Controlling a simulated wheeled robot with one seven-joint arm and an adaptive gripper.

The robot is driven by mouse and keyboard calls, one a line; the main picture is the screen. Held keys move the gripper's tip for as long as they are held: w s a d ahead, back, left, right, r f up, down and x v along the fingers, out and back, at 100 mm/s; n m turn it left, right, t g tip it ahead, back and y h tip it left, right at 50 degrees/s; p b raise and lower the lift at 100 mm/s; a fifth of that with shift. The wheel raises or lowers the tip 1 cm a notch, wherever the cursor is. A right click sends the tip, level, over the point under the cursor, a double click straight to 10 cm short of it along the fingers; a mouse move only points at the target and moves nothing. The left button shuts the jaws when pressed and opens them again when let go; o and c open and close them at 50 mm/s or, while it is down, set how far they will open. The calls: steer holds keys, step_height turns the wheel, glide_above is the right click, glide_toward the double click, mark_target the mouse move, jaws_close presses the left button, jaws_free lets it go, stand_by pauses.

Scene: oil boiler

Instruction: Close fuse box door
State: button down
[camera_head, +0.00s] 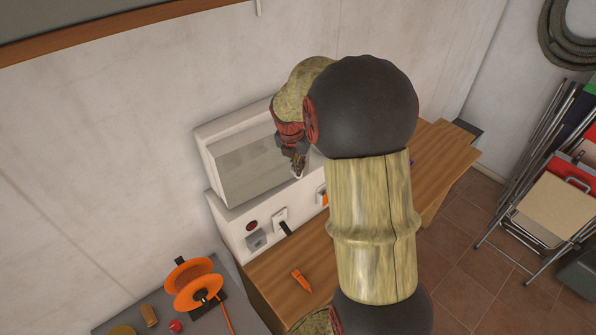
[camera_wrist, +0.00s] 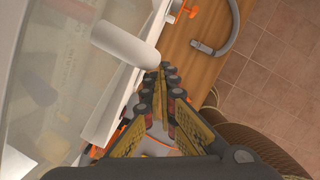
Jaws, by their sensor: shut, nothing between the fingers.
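The fuse box (camera_head: 205,150) is a white case against the wall, standing on a lower white panel with switches and sockets. Its door (camera_head: 250,172) is a see-through grey pane. I cannot tell how far the door stands from the case. In the wrist view the door (camera_wrist: 50,90) fills the left side. A white rounded bar (camera_wrist: 125,45) sticks out beside it. My gripper (camera_head: 297,172) is at the right part of the fuse box front, partly hidden by my arm. In the wrist view my gripper (camera_wrist: 169,70) is shut and empty, its fingertips close to the bar's end; contact is unclear.
Below the fuse box is a wooden worktop (camera_head: 265,280) with an orange tool (camera_head: 301,280) on it. An orange reel (camera_head: 193,284) stands on a grey surface at lower left. Folding chairs (camera_head: 555,190) lean at the right. Tiled floor between is clear.

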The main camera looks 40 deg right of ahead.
steer(key=shift+w+d, duration=0.65)
steer(key=shift+w, duration=0.2)
